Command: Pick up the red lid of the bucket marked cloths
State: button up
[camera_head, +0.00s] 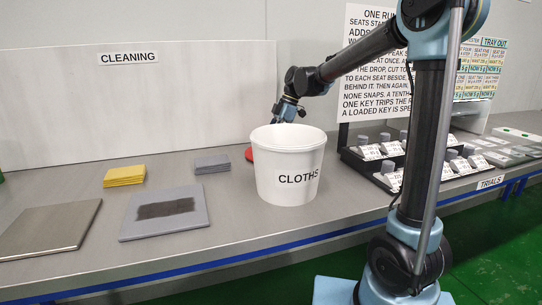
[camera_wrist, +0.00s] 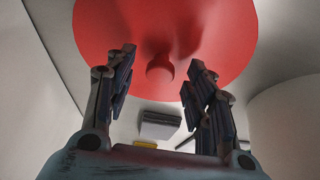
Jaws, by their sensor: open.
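The white bucket marked CLOTHS (camera_head: 290,166) stands open on the bench in the head view. The red lid (camera_head: 249,154) lies behind it to the left, mostly hidden by the bucket. In the wrist view the red lid (camera_wrist: 200,35) fills the upper middle, with its round red knob (camera_wrist: 160,72) showing between and beyond the fingers. My gripper (camera_wrist: 158,78) is open and empty, with one finger to each side of the knob in that view. In the head view my gripper (camera_head: 285,115) is behind the bucket, its fingertips partly hidden.
A grey board with a dark patch (camera_head: 165,212) and a metal plate (camera_head: 48,230) lie at the front left. A dark rack (camera_head: 367,167) stands to the right. A wall panel (camera_head: 130,100) rises behind.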

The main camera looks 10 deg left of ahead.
jog(key=shift+s+a+f, duration=0.1)
jog(key=shift+a+f, duration=0.05)
jog(key=shift+f, duration=0.25)
grip_shut()
jog(key=shift+r, duration=0.15)
